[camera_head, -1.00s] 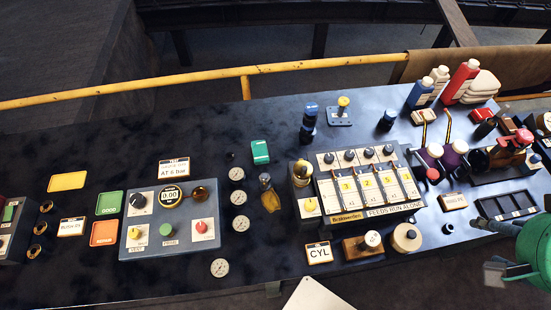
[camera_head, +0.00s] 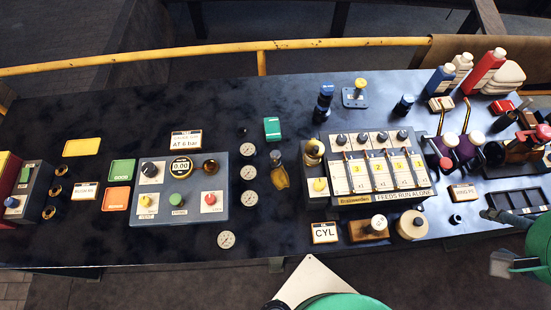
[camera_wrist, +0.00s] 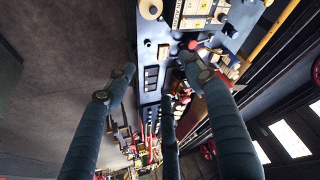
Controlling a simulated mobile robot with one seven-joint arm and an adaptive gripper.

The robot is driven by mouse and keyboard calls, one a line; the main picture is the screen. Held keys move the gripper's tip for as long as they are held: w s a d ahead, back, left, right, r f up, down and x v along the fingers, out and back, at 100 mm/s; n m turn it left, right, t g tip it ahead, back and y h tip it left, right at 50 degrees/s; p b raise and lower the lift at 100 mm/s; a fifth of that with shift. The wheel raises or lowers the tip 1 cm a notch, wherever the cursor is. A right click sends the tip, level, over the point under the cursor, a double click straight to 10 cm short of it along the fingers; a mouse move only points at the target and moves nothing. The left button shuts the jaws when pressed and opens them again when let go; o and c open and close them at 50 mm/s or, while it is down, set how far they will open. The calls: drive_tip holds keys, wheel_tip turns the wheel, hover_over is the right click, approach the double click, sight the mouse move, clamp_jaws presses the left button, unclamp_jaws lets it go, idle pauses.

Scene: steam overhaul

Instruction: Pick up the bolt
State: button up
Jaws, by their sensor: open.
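I cannot clearly make out a bolt in either view. A small dark cylindrical piece (camera_head: 456,219) stands near the table's front edge, right of the round wooden knob; I cannot tell if it is the bolt. A smaller dark piece (camera_head: 243,131) lies above the column of gauges. My gripper (camera_wrist: 160,78) shows in the wrist view with its dark, ribbed fingers spread and nothing between them. In the head view its dark fingers (camera_head: 492,214) are at the right, by the table's front edge near the black compartment tray.
The black compartment tray (camera_head: 490,201) lies at the right. The lubricator box (camera_head: 350,176), grey control panel (camera_head: 219,214) and gauges (camera_head: 226,240) crowd the table. Bottles (camera_head: 485,72) stand at the back right. A yellow rail (camera_head: 200,54) runs behind. The back left tabletop is fairly clear.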

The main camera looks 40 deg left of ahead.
drive_tip(key=w+a+f+n+g, duration=0.1)
drive_tip(key=w+a+f+n, duration=0.25)
drive_tip(key=a+n, duration=0.4)
drive_tip(key=w+a+f+n+g+y, duration=0.1)
drive_tip(key=w+a+f+n, duration=0.25)
drive_tip(key=a, duration=0.65)
drive_tip(key=w+a+f+n+g, duration=0.2)
drive_tip(key=w+a+n, duration=0.3)
drive_tip(key=a, duration=0.4)
drive_tip(key=s+a+f+n, duration=0.3)
drive_tip(key=a+f, duration=0.3)
drive_tip(key=a, duration=0.2)
drive_tip(key=s+a+f+n+g+b, duration=0.1)
drive_tip(key=s+a+f+n, duration=0.3)
drive_tip(key=a, duration=0.4)
drive_tip(key=s+a+f+n+h, duration=0.1)
drive_tip(key=s+a+f+n, duration=0.2)
drive_tip(key=a+f+n, duration=0.3)
drive_tip(key=shift+s+a+f+g, duration=0.15)
drive_tip(key=shift+a+f, duration=0.25)
drive_tip(key=shift+a, duration=0.35)
drive_tip(key=shift+s+a+f+g, duration=0.15)
drive_tip(key=shift+a+f, duration=0.25)
drive_tip(key=shift+a, duration=0.35)
drive_tip(key=shift+s+a+f+n, duration=0.25)
drive_tip(key=shift+a+f+n, duration=0.05)
drive_tip(key=shift+f+n, duration=0.1)
drive_tip(key=shift+r, duration=0.1)
